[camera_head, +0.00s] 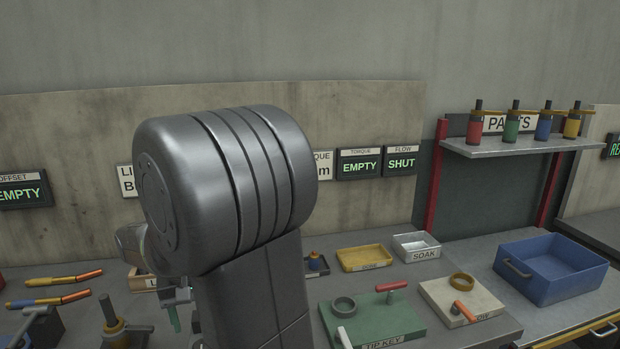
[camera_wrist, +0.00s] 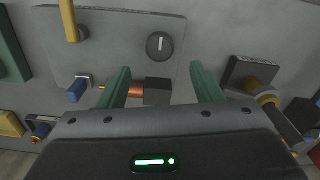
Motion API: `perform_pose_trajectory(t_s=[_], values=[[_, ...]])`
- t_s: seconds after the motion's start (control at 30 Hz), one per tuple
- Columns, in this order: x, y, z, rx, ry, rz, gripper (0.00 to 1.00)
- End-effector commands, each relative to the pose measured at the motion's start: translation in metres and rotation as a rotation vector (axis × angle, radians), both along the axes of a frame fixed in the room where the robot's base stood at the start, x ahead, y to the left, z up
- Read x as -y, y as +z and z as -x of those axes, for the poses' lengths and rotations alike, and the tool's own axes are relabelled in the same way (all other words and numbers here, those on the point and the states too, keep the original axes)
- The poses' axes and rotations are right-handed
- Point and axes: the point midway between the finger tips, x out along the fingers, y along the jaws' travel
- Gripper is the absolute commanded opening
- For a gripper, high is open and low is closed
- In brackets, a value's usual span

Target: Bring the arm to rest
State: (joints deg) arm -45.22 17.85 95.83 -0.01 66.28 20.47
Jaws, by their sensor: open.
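My arm (camera_head: 225,190) rises large in the middle of the head view, bent at a thick grey joint, and covers part of the bench and back panel. My gripper shows in the wrist view (camera_wrist: 160,72) with its two green fingers apart and nothing held between them. A black block with a copper-coloured cylinder (camera_wrist: 135,90) lies beyond the fingers, partly behind the left one; whether it touches the finger I cannot tell. In the head view only a bit of a green finger shows at the left of my arm; the rest of the gripper is hidden.
A grey plate with a round knob (camera_wrist: 160,45) lies beyond the fingers. On the bench stand a green tip key board (camera_head: 385,325), a yellow tray (camera_head: 363,257), a white soak tray (camera_head: 416,247) and a blue bin (camera_head: 548,268). A parts shelf (camera_head: 520,147) is at the right.

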Motion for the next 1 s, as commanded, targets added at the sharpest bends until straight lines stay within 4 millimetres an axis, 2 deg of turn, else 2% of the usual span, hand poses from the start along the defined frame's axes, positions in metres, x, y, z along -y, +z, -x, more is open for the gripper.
perform_pose_trajectory(t_s=[0.33, 0.4, 1.0], values=[[0.0, 0.071, 0.0, 0.005, 0.0, -0.004, 0.59], [0.001, 0.05, 0.001, -0.005, 0.0, 0.004, 0.59], [0.001, -0.071, 0.001, -0.005, 0.0, 0.004, 0.59]])
